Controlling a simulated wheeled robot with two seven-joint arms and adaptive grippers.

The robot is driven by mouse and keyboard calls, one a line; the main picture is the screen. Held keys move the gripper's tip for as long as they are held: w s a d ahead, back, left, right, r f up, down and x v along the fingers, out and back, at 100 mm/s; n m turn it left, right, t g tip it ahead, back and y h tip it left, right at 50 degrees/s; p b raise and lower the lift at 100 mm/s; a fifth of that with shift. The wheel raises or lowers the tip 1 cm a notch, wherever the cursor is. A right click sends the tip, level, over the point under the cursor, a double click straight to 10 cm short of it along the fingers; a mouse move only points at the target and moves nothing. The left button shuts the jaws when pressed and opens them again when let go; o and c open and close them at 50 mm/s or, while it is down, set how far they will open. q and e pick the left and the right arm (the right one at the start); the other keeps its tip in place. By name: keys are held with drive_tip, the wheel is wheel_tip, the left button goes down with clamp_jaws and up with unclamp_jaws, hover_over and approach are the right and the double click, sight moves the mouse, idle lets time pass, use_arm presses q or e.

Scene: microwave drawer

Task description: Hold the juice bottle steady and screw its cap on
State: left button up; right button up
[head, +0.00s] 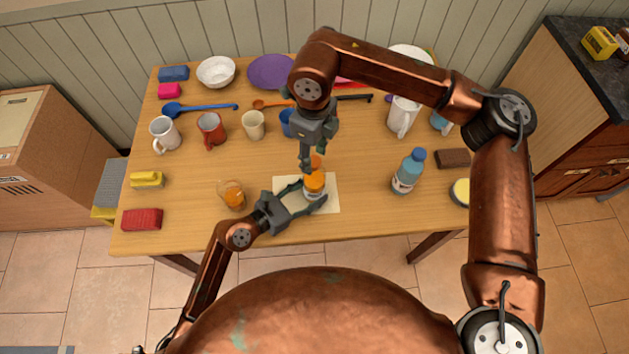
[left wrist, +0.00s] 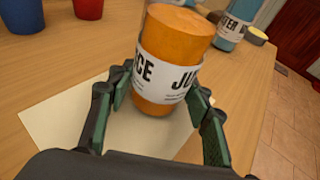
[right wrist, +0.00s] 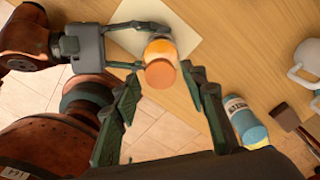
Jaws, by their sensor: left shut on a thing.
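The juice bottle (head: 314,186), orange with a white label, stands upright on a pale mat (head: 331,197). My left gripper (head: 305,199) is shut around its lower body; its fingers show on both sides of the bottle (left wrist: 165,97) in the left wrist view. The orange cap (head: 316,161) is at the bottle's top; I cannot tell how tightly it sits. My right gripper (head: 308,167) points down over the bottle. In the right wrist view its fingers (right wrist: 160,75) are apart, with the cap (right wrist: 160,74) between them and gaps on both sides.
A glass of orange juice (head: 232,194) stands left of the left gripper. A blue water bottle (head: 408,172) stands to the right. Several mugs, including a red mug (head: 211,131), bowls and spoons fill the back.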

drive_tip(key=shift+r, duration=2.2)
use_arm(q)
drive_tip(key=o, duration=1.7)
drive_tip(key=shift+o, duration=0.2)
drive_tip(key=v, duration=1.2)
